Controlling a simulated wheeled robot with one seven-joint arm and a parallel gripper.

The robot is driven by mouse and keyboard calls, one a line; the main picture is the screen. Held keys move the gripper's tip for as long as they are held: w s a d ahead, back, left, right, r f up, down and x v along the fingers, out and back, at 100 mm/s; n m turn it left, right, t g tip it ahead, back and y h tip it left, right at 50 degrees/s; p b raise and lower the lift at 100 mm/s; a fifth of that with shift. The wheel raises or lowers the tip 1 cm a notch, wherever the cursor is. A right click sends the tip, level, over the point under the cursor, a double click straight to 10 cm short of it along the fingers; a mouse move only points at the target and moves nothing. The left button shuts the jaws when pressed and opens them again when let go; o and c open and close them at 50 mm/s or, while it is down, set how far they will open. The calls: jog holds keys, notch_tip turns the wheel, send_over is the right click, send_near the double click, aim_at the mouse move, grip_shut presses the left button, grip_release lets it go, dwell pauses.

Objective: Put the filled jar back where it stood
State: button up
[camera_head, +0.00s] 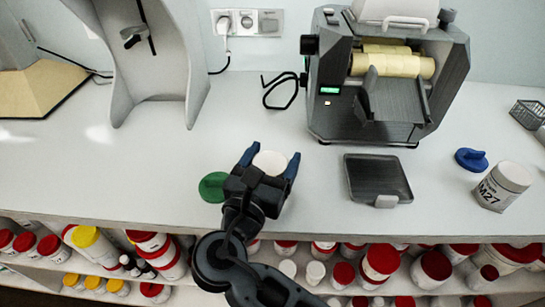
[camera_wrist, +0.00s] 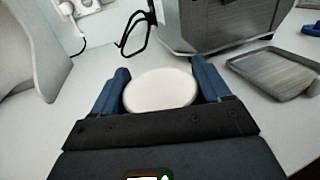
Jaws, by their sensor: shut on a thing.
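My gripper (camera_head: 270,168) is shut on a white round jar (camera_head: 269,162), near the front of the white bench. In the wrist view the jar (camera_wrist: 160,90) shows as a pale disc between the two blue fingers. Its sides are hidden by my gripper, and I cannot tell whether it touches the bench. A green lid (camera_head: 213,187) lies on the bench just left of my gripper. Another white jar, labelled M27 (camera_head: 502,186), stands open or white-topped at the right, with a blue lid (camera_head: 471,159) beside it.
A grey mill with cream rollers (camera_head: 390,80) stands at the back. A dark tray (camera_head: 377,180) lies in front of it. A grey stand (camera_head: 150,60) is at the back left, and a wire basket (camera_head: 527,113) at the far right. Red-lidded jars fill the shelf below. The bench's left front is clear.

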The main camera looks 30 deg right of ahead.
jog(key=o, duration=1)
jog(key=b+v, duration=0.1)
jog(key=v, duration=1.1)
jog(key=shift+r, duration=0.1)
